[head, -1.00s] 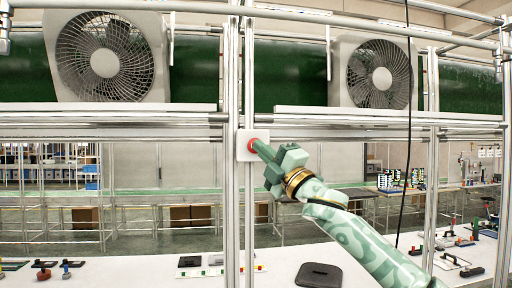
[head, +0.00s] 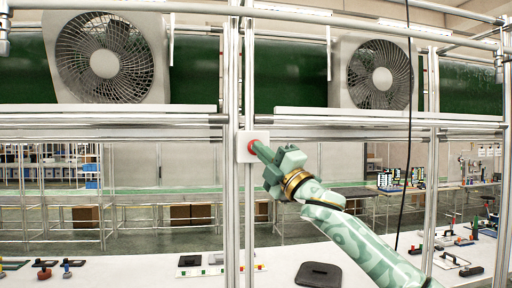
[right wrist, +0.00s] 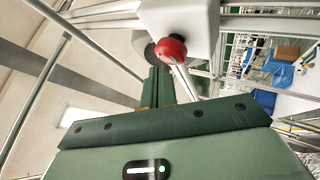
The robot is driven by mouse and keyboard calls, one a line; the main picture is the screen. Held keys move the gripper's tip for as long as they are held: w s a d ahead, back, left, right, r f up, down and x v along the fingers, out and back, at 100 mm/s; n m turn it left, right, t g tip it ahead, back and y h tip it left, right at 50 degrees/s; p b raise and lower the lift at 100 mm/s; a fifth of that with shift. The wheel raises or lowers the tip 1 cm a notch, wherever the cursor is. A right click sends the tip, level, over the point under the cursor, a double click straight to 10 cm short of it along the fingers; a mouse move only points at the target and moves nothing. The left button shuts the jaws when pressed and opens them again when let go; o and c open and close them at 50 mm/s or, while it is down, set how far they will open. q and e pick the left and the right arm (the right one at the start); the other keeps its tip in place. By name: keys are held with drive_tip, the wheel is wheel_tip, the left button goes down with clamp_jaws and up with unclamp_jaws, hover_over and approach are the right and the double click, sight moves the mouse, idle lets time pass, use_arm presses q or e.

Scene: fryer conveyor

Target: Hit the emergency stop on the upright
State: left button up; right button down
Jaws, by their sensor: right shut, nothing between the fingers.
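The emergency stop is a red mushroom button (head: 253,147) on a white box (head: 243,156) fixed to the metal upright (head: 233,200). My right gripper (head: 258,149) is shut and empty, its fingertips at the button in the head view, covering part of it. In the right wrist view the red button (right wrist: 171,48) stands out from the white box (right wrist: 178,18), and the shut fingers (right wrist: 157,80) reach up close beside it. Whether the fingertips touch the button I cannot tell. My left gripper is not in view.
Two fans (head: 105,58) stand on the shelf above, in front of a green belt. A black cable (head: 407,120) hangs right of my arm. The white table (head: 150,272) below holds a dark pad (head: 318,275) and several tools. The space left of the upright is open.

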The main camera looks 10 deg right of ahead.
drive_tip(key=shift+w+d+r+p, duration=0.1)
drive_tip(key=shift+w+p, duration=0.3)
drive_tip(key=shift+w, duration=0.05)
idle(0.7)
drive_tip(key=shift+s, duration=0.85)
drive_tip(key=shift+s, duration=2.45)
